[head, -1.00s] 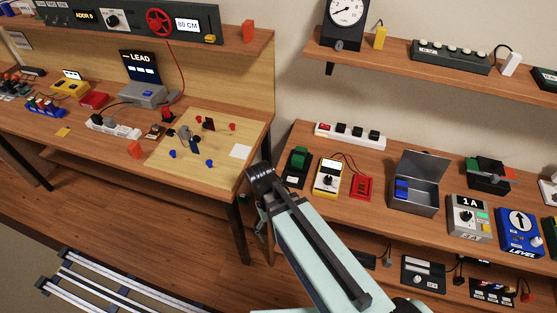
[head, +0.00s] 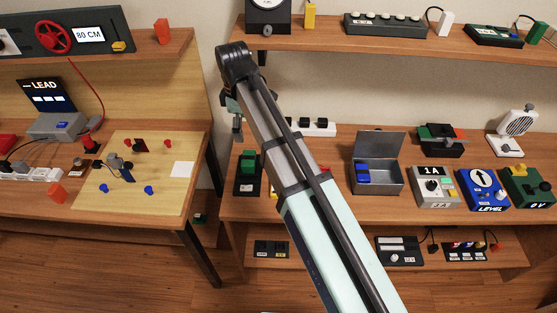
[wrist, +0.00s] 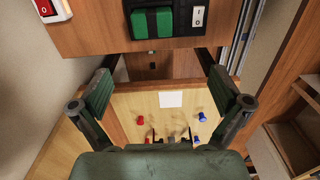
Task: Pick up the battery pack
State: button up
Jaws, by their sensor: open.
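No label reading "battery pack" is legible. One block-shaped candidate is the green block (head: 248,165) in a black switch dock at the near left of the right bench; it also shows at the top of the wrist view (wrist: 152,22). Another is the blue block (head: 362,172) in an open grey metal box (head: 385,182). My gripper (wrist: 162,92) is open, with nothing between its fingers. In the wrist view its fingers are spread below the green block's dock, with the wooden pegboard behind. In the head view my arm mostly hides the gripper.
A white power strip (head: 318,127) lies behind my arm. The pegboard (head: 170,205) with red and blue pegs is on the left bench. Panels 1A (head: 433,187) and LEVEL (head: 484,189) stand on the right. A shelf (head: 380,45) runs above. A gap separates the benches.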

jog(key=p, duration=0.3)
send_over(248, 158)
notch_tip(248, 158, down, 10)
jog(key=shift+s+f, duration=0.15)
jog(key=shift+f, duration=0.05)
jog(key=shift+w+f+p, duration=0.2)
jog(key=shift+f+p, duration=0.6)
jog(key=shift+f, duration=2.4)
jog(key=c, duration=1.4)
